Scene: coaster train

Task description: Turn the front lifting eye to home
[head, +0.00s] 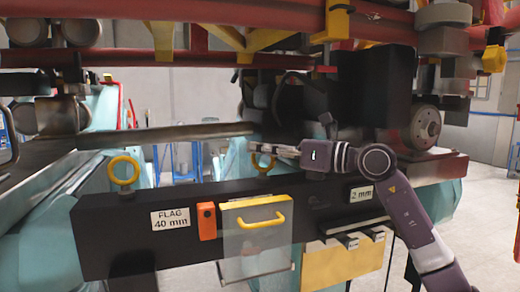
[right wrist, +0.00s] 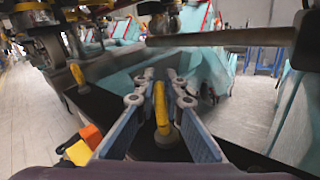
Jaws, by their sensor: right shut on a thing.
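Two yellow lifting eyes stand on the long black beam (head: 150,245). The left eye (head: 124,171) shows its ring face-on in the head view and stands free; it also shows in the right wrist view (right wrist: 77,76). The other lifting eye (head: 262,163) is partly hidden by my right gripper (head: 280,150). In the right wrist view this eye (right wrist: 161,108) looks nearly edge-on between the two fingers, and the gripper is shut on it. I cannot tell from a label which eye is the front one. My left gripper is not in view.
The beam's face carries a "FLAG 40 mm" label (head: 171,219), an orange block (head: 207,221) and a clear flap with a yellow handle (head: 255,222). A grey bar (head: 160,133) and red beams (head: 250,28) hang above. Dark machinery (head: 375,90) stands close behind my right arm.

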